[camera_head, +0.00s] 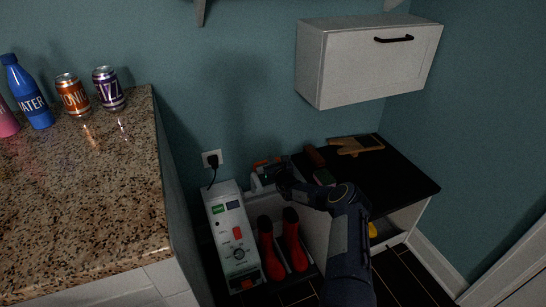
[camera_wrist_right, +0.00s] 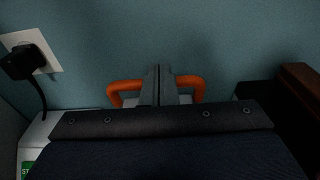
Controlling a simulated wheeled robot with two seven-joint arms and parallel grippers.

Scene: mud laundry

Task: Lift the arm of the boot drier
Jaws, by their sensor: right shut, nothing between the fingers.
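The boot drier (camera_head: 232,236) is a white unit on the floor with a green label and a red switch. Red boots (camera_head: 294,240) stand beside it. An orange handle (camera_head: 262,162) shows at its back, near the wall. The handle also shows in the right wrist view (camera_wrist_right: 124,90), sticking out on both sides of my fingers. My right gripper (camera_head: 272,176) is at this handle, its fingers (camera_wrist_right: 158,78) shut together and covering the handle's middle. I cannot tell whether they touch it. My left gripper is not in view.
A granite counter (camera_head: 80,195) with cans and bottles is at left. A white wall cabinet (camera_head: 365,65) hangs above. A black plug (camera_head: 213,160) and cord are left of the handle.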

